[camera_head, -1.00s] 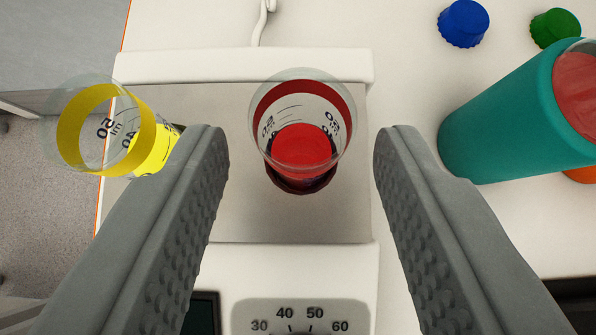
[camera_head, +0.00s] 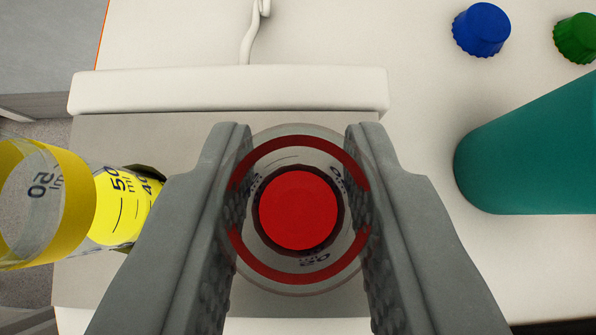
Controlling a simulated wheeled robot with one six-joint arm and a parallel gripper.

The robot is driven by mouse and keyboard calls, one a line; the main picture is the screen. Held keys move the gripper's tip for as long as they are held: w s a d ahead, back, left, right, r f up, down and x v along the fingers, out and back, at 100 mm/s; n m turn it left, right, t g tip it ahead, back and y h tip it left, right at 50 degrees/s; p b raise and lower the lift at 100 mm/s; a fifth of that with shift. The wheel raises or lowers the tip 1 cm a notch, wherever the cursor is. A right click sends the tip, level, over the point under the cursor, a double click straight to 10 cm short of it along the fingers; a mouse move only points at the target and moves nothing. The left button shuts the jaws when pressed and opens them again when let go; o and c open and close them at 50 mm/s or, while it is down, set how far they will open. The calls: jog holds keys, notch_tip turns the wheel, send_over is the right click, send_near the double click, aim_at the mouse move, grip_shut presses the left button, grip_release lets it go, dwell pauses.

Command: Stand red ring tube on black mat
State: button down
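The red ring tube (camera_head: 298,263) is clear, with a red band near its rim and red liquid inside. I look down into it from above, and it appears upright over the grey plate (camera_head: 150,285) of a white device. My gripper (camera_head: 298,165) has its two grey fingers on either side of the tube, pressed against its walls. The tube's foot is hidden, so I cannot tell whether it touches the plate. No black mat is clearly recognisable; only a thin dark strip (camera_head: 560,328) shows at the lower right edge.
A yellow ring tube (camera_head: 75,195) with yellow liquid stands close by the left finger. A teal cylinder (camera_head: 530,150) is to the right. A blue cap (camera_head: 481,29) and a green cap (camera_head: 577,38) lie at the upper right. A white cable (camera_head: 250,40) runs behind the device.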

jog(key=shift+r, duration=0.7)
dwell(1.0)
jog(key=shift+r, duration=2.7)
